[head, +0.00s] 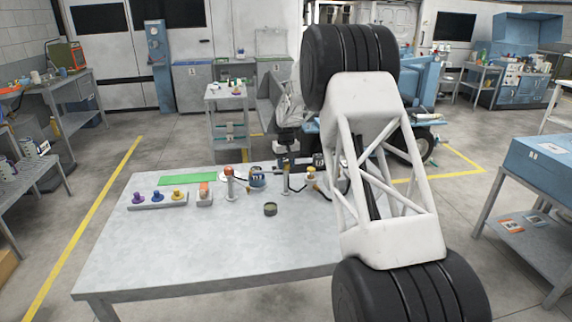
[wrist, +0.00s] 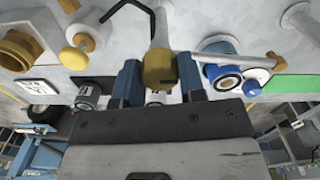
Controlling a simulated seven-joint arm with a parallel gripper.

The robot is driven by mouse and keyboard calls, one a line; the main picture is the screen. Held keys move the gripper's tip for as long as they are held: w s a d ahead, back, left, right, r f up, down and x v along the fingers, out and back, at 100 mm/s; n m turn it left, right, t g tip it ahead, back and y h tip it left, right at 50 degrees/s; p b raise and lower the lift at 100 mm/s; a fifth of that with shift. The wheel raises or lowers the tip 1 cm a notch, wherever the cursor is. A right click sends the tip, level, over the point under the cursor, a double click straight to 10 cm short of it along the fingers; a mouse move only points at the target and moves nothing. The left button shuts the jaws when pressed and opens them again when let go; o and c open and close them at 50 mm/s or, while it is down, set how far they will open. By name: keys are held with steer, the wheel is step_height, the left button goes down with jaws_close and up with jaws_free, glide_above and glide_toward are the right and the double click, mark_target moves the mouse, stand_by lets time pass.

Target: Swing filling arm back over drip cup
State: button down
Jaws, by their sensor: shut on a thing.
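My gripper (wrist: 158,82) points down over the table, with its two blue fingers on either side of an ochre knob (wrist: 158,68) and shut on it. The knob tops a grey post (wrist: 160,25), which also shows below my gripper in the head view (head: 285,183). A thin dark bent rod (wrist: 127,8) runs beside the post; I cannot tell for sure which part is the filling arm. A small dark green cup (head: 270,209), perhaps the drip cup, stands on the table in front of the post, apart from my gripper.
A blue-rimmed pot (head: 257,178) and an orange-topped post (head: 229,180) stand left of the grey post. A yellow-topped fitting (head: 311,175) stands to its right. A tray of coloured knobs (head: 157,206) and a green mat (head: 188,179) lie farther left. The table's front (head: 215,250) is clear.

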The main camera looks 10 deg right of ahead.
steer(key=n, duration=0.6)
steer(key=shift+n, duration=0.3)
steer(key=n, duration=0.5)
steer(key=shift+n, duration=0.3)
steer(key=c, duration=0.7)
jaws_free()
steer(key=shift+r, duration=0.15)
steer(key=shift+r, duration=3.8)
